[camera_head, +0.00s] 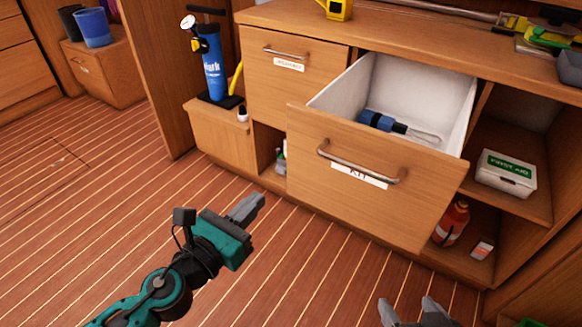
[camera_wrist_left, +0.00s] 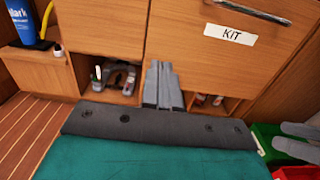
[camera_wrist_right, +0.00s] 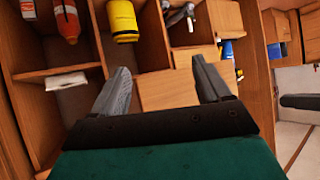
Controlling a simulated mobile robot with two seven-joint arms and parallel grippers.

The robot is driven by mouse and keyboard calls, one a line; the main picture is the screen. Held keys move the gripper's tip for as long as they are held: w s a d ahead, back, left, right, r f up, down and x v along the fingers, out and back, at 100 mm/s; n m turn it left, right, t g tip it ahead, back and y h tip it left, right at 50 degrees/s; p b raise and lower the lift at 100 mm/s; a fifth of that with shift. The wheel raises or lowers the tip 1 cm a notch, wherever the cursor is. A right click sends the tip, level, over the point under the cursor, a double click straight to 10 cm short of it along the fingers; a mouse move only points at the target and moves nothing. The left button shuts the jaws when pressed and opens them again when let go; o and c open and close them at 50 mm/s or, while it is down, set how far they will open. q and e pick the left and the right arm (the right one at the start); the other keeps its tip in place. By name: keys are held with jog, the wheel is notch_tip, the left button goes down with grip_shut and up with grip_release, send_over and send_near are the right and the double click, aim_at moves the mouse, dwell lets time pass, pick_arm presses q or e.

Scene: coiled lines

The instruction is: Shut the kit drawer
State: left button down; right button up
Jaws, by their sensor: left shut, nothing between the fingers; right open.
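The kit drawer (camera_head: 372,180) is pulled out of the wooden cabinet, with its white inside showing. A blue-handled tool (camera_head: 385,123) lies in it. Its front has a metal bar handle (camera_head: 360,170) and a KIT label, which also shows in the left wrist view (camera_wrist_left: 230,36). My left gripper (camera_head: 258,202) is shut and empty, in front of and to the left of the drawer front, apart from it in the head view. In the left wrist view its fingers (camera_wrist_left: 162,82) point toward the cabinet below the label. My right gripper (camera_head: 412,308) is open and empty, low in front of the drawer.
A closed drawer (camera_head: 295,75) is left of the kit drawer. A blue pump (camera_head: 213,65) stands on a low ledge further left. Right shelves hold a white box (camera_head: 506,173) and a red extinguisher (camera_head: 452,222). The striped floor in front is clear.

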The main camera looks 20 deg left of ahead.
aim_at(296, 159)
pick_arm(q)
jog(key=p+x, duration=0.1)
jog(key=x, duration=1)
jog(key=shift+w+d+f, duration=0.1)
jog(key=shift+w+d, duration=0.05)
jog(key=shift+w, duration=0.15)
pick_arm(e)
jog(key=shift+s+d+r, duration=0.1)
jog(key=shift+s+d, duration=0.1)
jog(key=shift+d, duration=0.15)
pick_arm(q)
jog(key=shift+w, duration=0.1)
